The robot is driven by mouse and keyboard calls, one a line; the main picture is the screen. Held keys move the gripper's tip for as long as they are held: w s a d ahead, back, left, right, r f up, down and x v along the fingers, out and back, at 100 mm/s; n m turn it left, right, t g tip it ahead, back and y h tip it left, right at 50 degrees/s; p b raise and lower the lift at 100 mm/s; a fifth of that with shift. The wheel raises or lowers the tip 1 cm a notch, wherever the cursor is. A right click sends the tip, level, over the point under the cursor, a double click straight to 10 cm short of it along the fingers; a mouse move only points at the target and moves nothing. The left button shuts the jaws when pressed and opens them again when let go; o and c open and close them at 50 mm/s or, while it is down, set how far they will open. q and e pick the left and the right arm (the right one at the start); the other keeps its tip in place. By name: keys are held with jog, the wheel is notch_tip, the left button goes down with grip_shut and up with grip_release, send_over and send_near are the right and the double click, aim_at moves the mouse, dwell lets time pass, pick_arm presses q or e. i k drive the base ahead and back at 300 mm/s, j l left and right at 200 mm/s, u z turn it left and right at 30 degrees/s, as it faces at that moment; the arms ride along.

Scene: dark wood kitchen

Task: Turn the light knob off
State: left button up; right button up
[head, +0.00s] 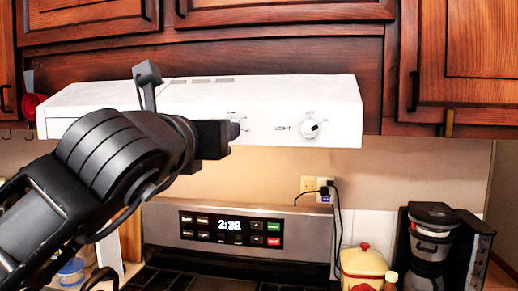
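The light knob (310,129) is a small round white knob on the front face of the white range hood (345,112). The printed word LIGHT is just left of it, and a dark mark shows on its right side. My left arm comes in from the left, and my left gripper (222,138) is in front of the hood, left of the light knob and apart from it. It covers most of a second control beside it on the hood. The gripper's fingers are seen end-on or hidden, so their opening is unclear. My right gripper is not in view.
Wood cabinets (270,14) are above the hood. Below it are a stove panel (230,228) with a lit clock, an outlet (317,187) with cords, a yellow canister (362,264) and a coffee maker (432,240). The space in front of the light knob is clear.

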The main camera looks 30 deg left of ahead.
aim_at(310, 128)
jog(key=k, duration=1)
